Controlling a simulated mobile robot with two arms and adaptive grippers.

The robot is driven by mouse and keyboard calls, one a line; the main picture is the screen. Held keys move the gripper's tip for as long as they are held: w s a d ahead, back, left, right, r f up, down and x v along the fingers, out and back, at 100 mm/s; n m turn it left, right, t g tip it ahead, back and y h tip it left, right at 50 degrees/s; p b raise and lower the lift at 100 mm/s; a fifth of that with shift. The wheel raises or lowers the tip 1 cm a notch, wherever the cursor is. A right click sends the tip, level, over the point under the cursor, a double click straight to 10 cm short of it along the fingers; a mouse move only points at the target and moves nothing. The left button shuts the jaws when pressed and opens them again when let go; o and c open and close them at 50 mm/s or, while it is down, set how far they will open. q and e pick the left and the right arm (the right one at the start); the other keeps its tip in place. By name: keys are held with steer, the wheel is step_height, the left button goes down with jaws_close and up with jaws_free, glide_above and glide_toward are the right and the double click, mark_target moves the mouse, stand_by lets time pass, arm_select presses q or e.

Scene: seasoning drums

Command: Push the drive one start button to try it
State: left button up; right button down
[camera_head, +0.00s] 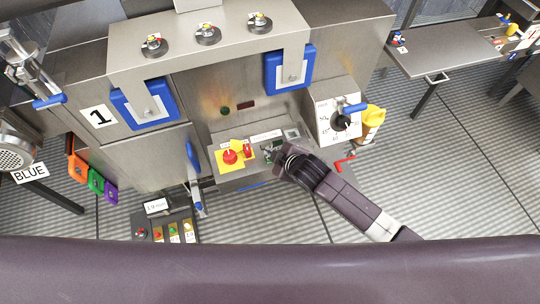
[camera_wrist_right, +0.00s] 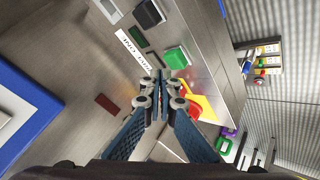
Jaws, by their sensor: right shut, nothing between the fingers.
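A raised green button (camera_wrist_right: 177,57) sits on the metal control panel in the right wrist view. A white label strip (camera_wrist_right: 133,50) with small lettering, hard to read, runs beside it; the strip also shows in the head view (camera_head: 266,135). My right gripper (camera_wrist_right: 160,80) is shut and empty, its fingertips just short of the green button in that picture. I cannot tell whether they touch anything. In the head view my right gripper (camera_head: 272,152) is over the right part of the panel and covers most of the green button's area. My left gripper is not in view.
Left of the gripper are a red mushroom button (camera_head: 230,157) on a yellow plate and a small red switch (camera_head: 247,148). A dial box (camera_head: 338,118) with a blue handle stands at the right. A blue-framed handle (camera_head: 290,70) hangs above. Striped floor is open at lower right.

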steer(key=shift+f, duration=0.1)
steer(key=shift+f, duration=0.35)
steer(key=shift+f, duration=0.45)
stand_by(0.8)
steer(key=shift+r, duration=0.1)
steer(key=shift+r+p, duration=0.75)
steer(key=shift+r, duration=0.05)
step_height(320, 180, up, 5)
steer(key=p, duration=0.5)
steer(key=shift+r, duration=0.1)
stand_by(0.3)
